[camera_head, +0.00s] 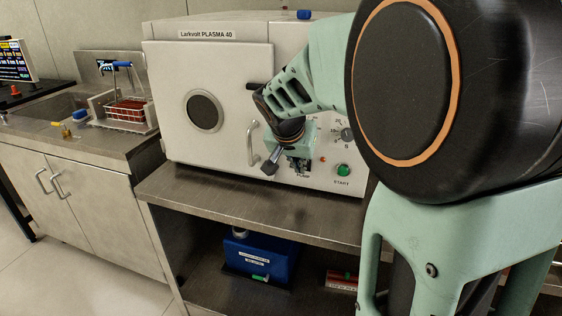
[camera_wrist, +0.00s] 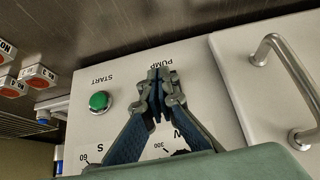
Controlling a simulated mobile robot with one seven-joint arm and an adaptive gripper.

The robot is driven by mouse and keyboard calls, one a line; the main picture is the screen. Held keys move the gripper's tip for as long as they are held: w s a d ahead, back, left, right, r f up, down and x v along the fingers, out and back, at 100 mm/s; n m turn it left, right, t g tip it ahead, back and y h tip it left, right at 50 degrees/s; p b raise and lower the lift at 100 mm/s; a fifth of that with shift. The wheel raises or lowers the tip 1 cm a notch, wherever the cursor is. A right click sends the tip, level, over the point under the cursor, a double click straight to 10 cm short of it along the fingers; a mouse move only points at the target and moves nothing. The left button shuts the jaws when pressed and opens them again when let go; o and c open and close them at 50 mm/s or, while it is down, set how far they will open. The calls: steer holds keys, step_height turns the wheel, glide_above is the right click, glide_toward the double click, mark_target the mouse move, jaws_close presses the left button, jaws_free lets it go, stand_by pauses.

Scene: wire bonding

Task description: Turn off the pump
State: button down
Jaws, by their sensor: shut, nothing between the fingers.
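The white plasma machine (camera_head: 205,58) stands on a steel bench. Its front panel carries a "PUMP" label (camera_wrist: 161,64), also visible in the head view (camera_head: 303,175). My gripper (camera_head: 270,167) is in front of this panel, with its fingers together and nothing held. In the wrist view my gripper (camera_wrist: 158,76) covers the panel right beside the PUMP label. The pump switch is mostly hidden behind the fingers, so I cannot tell its position or whether they touch it. The green START button (camera_head: 343,170) is to the right, and is clear in the wrist view (camera_wrist: 99,101).
The machine's door handle (camera_head: 253,143) is left of my gripper, close to it. A blue box (camera_head: 262,258) sits on the lower shelf, beside a red labelled item (camera_head: 341,281). A wire rack (camera_head: 126,110) stands on the left counter. The bench front (camera_head: 230,205) is clear.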

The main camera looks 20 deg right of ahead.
steer(key=shift+s+a+f+b, duration=0.15)
steer(key=shift+f+b, duration=0.35)
steer(key=shift+b, duration=0.3)
steer(key=shift+r, duration=0.15)
steer(key=shift+w+d+r+p, duration=0.25)
steer(key=shift+w+d+p, duration=0.25)
steer(key=shift+w, duration=0.15)
steer(key=shift+s+a+r, duration=0.1)
